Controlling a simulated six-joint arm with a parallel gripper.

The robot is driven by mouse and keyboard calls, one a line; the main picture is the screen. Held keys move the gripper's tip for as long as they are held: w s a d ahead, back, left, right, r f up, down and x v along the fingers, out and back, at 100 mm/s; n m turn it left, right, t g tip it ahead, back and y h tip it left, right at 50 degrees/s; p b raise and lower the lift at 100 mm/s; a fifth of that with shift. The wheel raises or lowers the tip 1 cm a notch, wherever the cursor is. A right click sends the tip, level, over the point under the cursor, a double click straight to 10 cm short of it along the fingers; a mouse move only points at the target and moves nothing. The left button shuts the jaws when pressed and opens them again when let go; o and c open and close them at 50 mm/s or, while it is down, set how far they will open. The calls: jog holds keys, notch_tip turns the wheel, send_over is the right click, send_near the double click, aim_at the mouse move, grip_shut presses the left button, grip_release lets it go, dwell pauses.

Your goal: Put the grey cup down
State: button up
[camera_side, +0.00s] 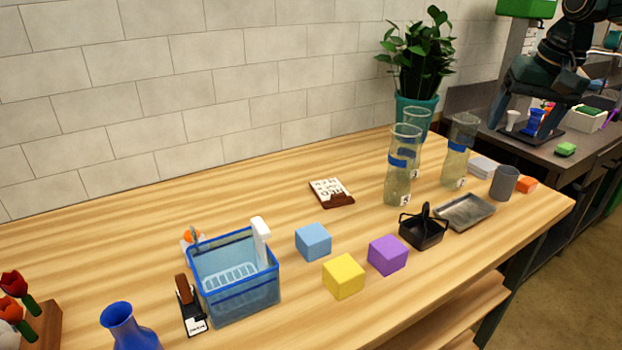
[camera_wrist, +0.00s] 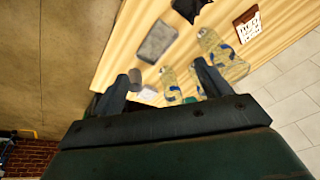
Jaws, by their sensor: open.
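The cup looks well beyond the fingers, with no contact visible.
The metal tray (camera_side: 465,211) lies left of the cup, with a black basket (camera_side: 423,231) beyond it. Tall glass vases (camera_side: 460,150) with blue bands stand behind. The table's right edge is near.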

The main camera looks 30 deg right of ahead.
jog(key=s+a+f+n+t, duration=0.1)
jog(key=s+a+f+n, duration=0.1)
jog(key=s, duration=0.3)
jog(key=s+a+f+n+t, duration=0.1)
jog(key=s+a+n, duration=0.2)
jog(key=s+a, duration=0.2)
jog(key=s+a+f+n+y, duration=0.1)
jog(key=s+a+f+n, duration=0.1)
jog(key=s, duration=0.3)
jog(key=shift+s+a+f+n+t, duration=0.3)
jog(key=shift+s+a+n+t, duration=0.15)
jog(key=shift+a, duration=0.45)
jog(key=shift+o, duration=0.4)
jog(key=shift+s+a+f+n, duration=0.1)
jog(key=shift+s+f+n, duration=0.15)
jog(key=shift+r, duration=0.15)
